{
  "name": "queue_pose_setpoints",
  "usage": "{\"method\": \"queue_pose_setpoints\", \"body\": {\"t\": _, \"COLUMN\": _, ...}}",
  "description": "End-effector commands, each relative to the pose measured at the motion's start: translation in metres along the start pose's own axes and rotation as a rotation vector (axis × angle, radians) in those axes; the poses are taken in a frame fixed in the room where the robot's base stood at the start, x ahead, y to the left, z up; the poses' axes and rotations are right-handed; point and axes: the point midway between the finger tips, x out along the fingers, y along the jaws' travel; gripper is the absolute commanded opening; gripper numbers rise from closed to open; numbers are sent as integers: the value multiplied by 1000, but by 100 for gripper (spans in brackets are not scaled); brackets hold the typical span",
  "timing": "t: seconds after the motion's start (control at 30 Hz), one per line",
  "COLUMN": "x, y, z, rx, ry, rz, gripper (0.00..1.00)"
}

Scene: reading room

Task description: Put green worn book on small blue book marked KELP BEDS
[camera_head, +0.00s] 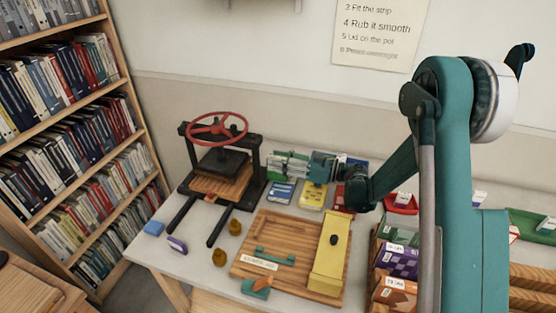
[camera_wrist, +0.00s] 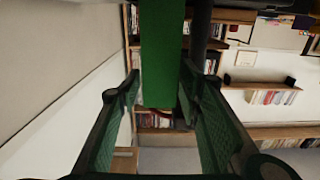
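My gripper (camera_head: 322,168) reaches left from the end of the teal arm, at the books along the back of the table. In the wrist view its two textured fingers (camera_wrist: 160,90) stand on either side of a plain green slab, likely the green worn book (camera_wrist: 162,55). Whether the fingers press on it is unclear. In the head view I cannot tell this book from the gripper and the green spines around it. A small blue book (camera_head: 281,192) with pale markings lies flat left of a yellow book; its lettering is too small to read.
A black book press (camera_head: 220,165) with a red wheel stands left of the books. A wooden board (camera_head: 285,233) with a yellow bar (camera_head: 330,255) lies in front. Boxes (camera_head: 397,262) stand at the right. A red tray (camera_head: 402,205) is behind them. Shelves rise at the left.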

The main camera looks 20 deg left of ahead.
Motion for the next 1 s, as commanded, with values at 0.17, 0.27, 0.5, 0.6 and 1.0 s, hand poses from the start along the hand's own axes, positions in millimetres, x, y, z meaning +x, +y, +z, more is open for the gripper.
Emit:
{"method": "queue_pose_setpoints", "body": {"t": 0.17, "x": 0, "y": 0, "z": -1, "rx": 0, "ry": 0, "rz": 0, "gripper": 36}}
{"method": "queue_pose_setpoints", "body": {"t": 0.27, "x": 0, "y": 0, "z": -4, "rx": 0, "ry": 0, "rz": 0, "gripper": 36}}
{"method": "queue_pose_setpoints", "body": {"t": 0.5, "x": -25, "y": 1, "z": -4, "rx": 0, "ry": 0, "rz": 2, "gripper": 36}}
{"method": "queue_pose_setpoints", "body": {"t": 0.6, "x": -30, "y": 0, "z": -13, "rx": 0, "ry": 0, "rz": 0, "gripper": 36}}
{"method": "queue_pose_setpoints", "body": {"t": 1.0, "x": -30, "y": 0, "z": -64, "rx": 0, "ry": 0, "rz": 0, "gripper": 36}}
